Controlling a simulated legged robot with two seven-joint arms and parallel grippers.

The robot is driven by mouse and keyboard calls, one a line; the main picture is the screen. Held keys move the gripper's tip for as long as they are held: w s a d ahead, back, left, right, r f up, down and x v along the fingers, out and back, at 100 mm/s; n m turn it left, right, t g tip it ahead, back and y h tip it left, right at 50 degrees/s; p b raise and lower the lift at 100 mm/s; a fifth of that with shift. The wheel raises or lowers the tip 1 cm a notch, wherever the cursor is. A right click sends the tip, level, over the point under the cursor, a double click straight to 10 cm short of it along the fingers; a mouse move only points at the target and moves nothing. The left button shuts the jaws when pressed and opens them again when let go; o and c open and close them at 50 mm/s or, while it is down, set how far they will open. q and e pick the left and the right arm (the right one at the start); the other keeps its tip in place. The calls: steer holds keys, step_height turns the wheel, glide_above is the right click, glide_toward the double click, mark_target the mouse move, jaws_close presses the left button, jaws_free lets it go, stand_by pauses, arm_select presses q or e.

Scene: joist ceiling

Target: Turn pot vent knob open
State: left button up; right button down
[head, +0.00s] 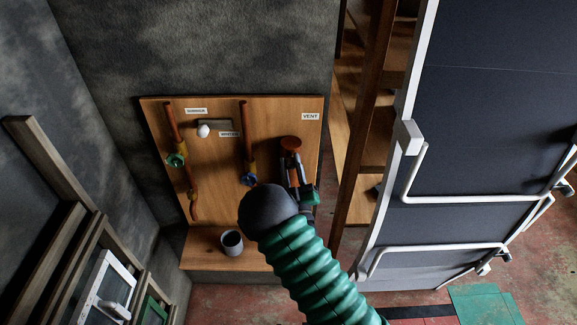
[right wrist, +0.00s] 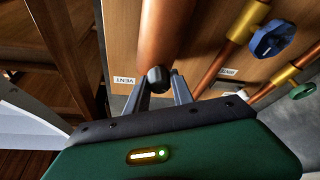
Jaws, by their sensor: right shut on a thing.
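The copper vent pot (head: 291,145) is mounted on the right side of a wooden panel, below the VENT label (head: 310,116). In the right wrist view it is a large copper cylinder (right wrist: 166,32) with a small dark vent knob (right wrist: 156,79) at its near end. My right gripper (head: 293,172) reaches up to the pot from below. In the right wrist view its two grey fingers are shut on the knob, one on each side. In the head view my arm and gripper hide the knob. My left gripper is not in view.
The panel (head: 220,165) also carries copper pipes with a green valve (head: 175,160) and a blue valve (head: 249,179). A dark cup (head: 232,242) stands on the ledge below. Wooden shelving (head: 368,130) and a folded dark bed (head: 495,110) stand at right. Frames lean at lower left.

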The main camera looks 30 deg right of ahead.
steer(key=shift+a+n+y, duration=0.15)
steer(key=shift+n+y, duration=0.65)
steer(key=shift+n, duration=0.8)
steer(key=c, duration=1.4)
jaws_free()
steer(key=shift+o, duration=1.2)
steer(key=shift+w, duration=0.1)
steer(key=shift+o, duration=0.3)
steer(key=shift+a, duration=0.15)
